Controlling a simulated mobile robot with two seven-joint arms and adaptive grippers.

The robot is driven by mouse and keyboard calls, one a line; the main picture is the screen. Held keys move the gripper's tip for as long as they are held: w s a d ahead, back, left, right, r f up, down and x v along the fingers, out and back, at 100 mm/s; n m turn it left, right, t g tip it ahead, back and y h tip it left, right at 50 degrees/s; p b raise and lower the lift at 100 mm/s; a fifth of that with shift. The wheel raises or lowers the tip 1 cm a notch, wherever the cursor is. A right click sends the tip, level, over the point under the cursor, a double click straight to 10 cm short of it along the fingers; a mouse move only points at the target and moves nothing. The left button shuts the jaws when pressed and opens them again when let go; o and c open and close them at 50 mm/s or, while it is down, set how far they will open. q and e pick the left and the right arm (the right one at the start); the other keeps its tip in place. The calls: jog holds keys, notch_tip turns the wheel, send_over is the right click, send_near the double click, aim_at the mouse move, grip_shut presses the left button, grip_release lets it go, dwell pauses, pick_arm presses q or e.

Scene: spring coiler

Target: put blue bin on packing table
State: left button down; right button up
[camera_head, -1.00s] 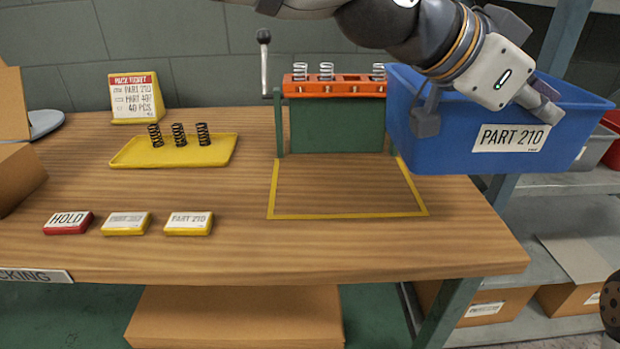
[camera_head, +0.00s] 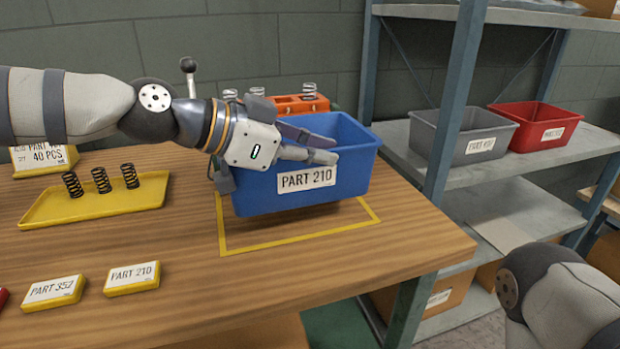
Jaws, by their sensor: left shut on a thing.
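The blue bin (camera_head: 345,180), labelled PART 210, is upright over the back part of the yellow outlined square (camera_head: 300,238) on the wooden packing table (camera_head: 400,243). I cannot tell whether its base touches the table or hangs just above it. My left gripper (camera_head: 272,164) comes in from the left and is shut on the bin's near left side; one finger lies along the front above the label. Part of my right arm shows at the lower right, but its gripper is not in view.
An orange spring fixture (camera_head: 300,105) with a lever stands behind the bin. A yellow tray (camera_head: 95,199) with dark springs is left. Yellow PART 352 (camera_head: 53,292) and PART 210 (camera_head: 132,278) blocks lie in front. A shelf at right holds grey (camera_head: 462,143) and red (camera_head: 540,127) bins.

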aim_at(309, 178)
pick_arm(q)
jog(key=shift+w+a+f, duration=0.1)
jog(key=shift+a+f, duration=0.35)
jog(key=shift+f, duration=1.65)
jog(key=c, duration=2.2)
grip_release()
jog(key=shift+f, duration=0.15)
jog(key=o, duration=0.4)
jog(key=shift+o, duration=0.2)
jog(key=shift+a+r, duration=0.25)
jog(key=shift+r, duration=0.2)
jog(key=v, duration=1.1)
jog(key=shift+a+p, duration=0.2)
jog(key=shift+p, duration=0.1)
